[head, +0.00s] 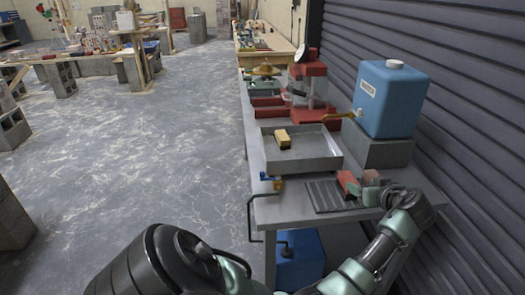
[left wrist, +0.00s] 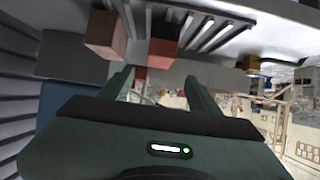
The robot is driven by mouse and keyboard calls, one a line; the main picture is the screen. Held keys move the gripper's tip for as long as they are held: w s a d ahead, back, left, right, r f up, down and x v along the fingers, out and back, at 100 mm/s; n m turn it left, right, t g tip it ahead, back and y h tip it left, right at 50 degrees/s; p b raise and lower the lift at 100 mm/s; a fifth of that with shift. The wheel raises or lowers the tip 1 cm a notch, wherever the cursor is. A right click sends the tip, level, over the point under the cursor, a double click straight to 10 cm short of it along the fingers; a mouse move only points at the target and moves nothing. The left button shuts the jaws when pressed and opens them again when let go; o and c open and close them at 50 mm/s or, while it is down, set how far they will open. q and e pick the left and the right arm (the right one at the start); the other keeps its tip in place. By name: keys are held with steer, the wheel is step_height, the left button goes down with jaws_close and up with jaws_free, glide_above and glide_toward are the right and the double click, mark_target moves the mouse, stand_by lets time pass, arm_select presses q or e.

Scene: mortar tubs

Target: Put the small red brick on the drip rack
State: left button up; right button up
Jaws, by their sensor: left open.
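A red brick (head: 347,183) lies at the right end of the dark ribbed drip rack (head: 325,196) on the bench. In the left wrist view the red brick (left wrist: 164,48) lies against the rack's slots (left wrist: 205,30); I cannot tell how much of it rests on them. A paler pinkish-red brick (left wrist: 105,36) lies beside it, farther from the rack. My left gripper (head: 369,181) is low over the bench, just right of the red brick and partly hiding the paler one. In the left wrist view its fingers (left wrist: 160,82) are apart, with nothing held between them.
A metal tray (head: 316,163) with a yellow brick (head: 283,138) stands behind the rack. A blue water tank (head: 391,98) sits on a grey block (head: 378,151) near the ribbed shutter wall. A red machine (head: 307,80) stands farther back. The floor left of the bench is open.

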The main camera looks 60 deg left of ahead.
arm_select(q)
steer(key=d+f+m+t+h, duration=0.5)
steer(key=d+m+t+h, duration=0.25)
steer(key=d+m, duration=0.4)
steer(key=s+d+f+m+g+h, duration=0.1)
steer(key=s+d+f, duration=0.3)
steer(key=f, duration=0.7)
steer(key=s+d+f+m+g+h, duration=0.1)
steer(key=s+f+g, duration=0.1)
steer(key=s+f, duration=0.65)
steer(key=s+d+f+m+g+h, duration=0.1)
steer(key=s+d+f, duration=0.2)
steer(key=f, duration=1)
steer(key=s+f+g, duration=0.2)
steer(key=s+f, duration=0.4)
steer(key=s, duration=0.7)
steer(key=s+f+m+g, duration=0.1)
steer(key=s+f+g, duration=0.2)
steer(key=s+f, duration=0.4)
steer(key=s+a+f+g, duration=0.1)
steer(key=s+f, duration=0.6)
steer(key=s, duration=1.2)
steer(key=shift+s+f+g+h, duration=0.2)
steer(key=shift+s+g+h, duration=0.2)
steer(key=shift+g, duration=0.25)
steer(key=shift+w, duration=0.1)
